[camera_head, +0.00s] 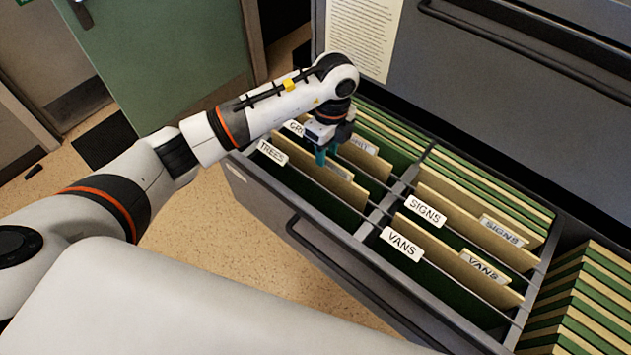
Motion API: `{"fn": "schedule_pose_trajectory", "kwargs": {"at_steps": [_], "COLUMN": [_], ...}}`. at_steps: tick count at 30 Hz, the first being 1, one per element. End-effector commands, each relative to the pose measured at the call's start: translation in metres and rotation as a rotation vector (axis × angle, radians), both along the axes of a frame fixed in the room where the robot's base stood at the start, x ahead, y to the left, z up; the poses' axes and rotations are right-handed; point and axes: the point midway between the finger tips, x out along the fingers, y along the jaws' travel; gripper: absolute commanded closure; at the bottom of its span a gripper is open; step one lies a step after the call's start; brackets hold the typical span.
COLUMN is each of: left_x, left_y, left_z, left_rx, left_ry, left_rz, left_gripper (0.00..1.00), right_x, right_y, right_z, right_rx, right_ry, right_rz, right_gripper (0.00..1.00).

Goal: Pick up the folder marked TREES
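The open drawer (262,188) holds tan and green folders in compartments. A TREES label (272,153) sits on the front-left divider. Just behind it stands a tan folder (312,174), upright, with a pale tab (341,171) whose writing is too small to read. My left gripper (324,156) points down from above, its teal fingertips at this folder's top edge. I cannot tell whether the fingers touch it or how wide apart they are. The gripper and wrist partly hide the label and folder behind. My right gripper is not in view.
Compartments labelled SIGNS (425,209) and VANS (402,243) lie to the right, each with a tan folder. Packed folders fill the back and another section (585,290) at right. The grey cabinet front (530,90) rises behind.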

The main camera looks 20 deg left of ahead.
Motion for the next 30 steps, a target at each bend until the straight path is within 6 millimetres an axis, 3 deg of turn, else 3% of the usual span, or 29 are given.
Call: {"fn": "schedule_pose_trajectory", "kwargs": {"at_steps": [3,7,16,22,30], "left_x": [-0.002,-0.002,-0.002,-0.002,-0.002], "left_y": [0.000,0.001,0.001,0.001,0.001], "left_z": [-0.016,-0.034,-0.042,-0.042,-0.041], "left_rx": [0.001,0.000,-0.001,-0.001,-0.001], "left_ry": [0.006,0.003,0.000,0.000,0.000], "left_rz": [0.001,0.001,-0.001,-0.001,0.000], "left_gripper": [0.68,0.68,0.68,0.99,1.00], "right_x": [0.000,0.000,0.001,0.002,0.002], "right_y": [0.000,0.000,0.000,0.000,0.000], "right_z": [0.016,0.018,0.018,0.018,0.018], "right_rx": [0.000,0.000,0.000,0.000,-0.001], "right_ry": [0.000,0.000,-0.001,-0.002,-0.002], "right_rz": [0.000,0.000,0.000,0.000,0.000], "right_gripper": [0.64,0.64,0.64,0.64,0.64]}}
